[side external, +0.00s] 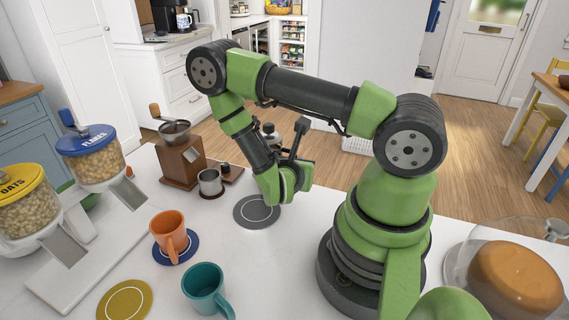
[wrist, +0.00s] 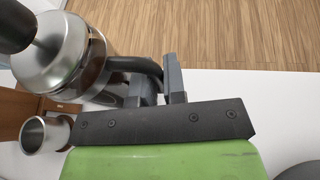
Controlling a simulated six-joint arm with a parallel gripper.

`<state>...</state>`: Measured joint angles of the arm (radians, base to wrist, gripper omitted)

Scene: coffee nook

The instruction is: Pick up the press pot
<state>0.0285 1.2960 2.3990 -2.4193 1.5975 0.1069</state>
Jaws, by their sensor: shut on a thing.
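The press pot is a glass pot with a metal lid (wrist: 65,55), a dark knob and a black handle (wrist: 142,66). In the wrist view it fills the upper left, with its handle reaching right between the fingers. My gripper (wrist: 158,84) is shut on this handle. In the side view, my gripper (side external: 291,165) is low over the back of the counter, and only the top of the press pot (side external: 269,133) shows behind my wrist. Its base is hidden, so I cannot tell whether it touches the counter.
A wooden grinder (side external: 182,162) and a metal cup (side external: 210,183) stand left of my gripper. A bare grey coaster (side external: 257,212) lies in front. An orange mug (side external: 167,229), a teal mug (side external: 203,284) and cereal dispensers (side external: 95,160) are further left. A covered cake (side external: 515,280) is at right.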

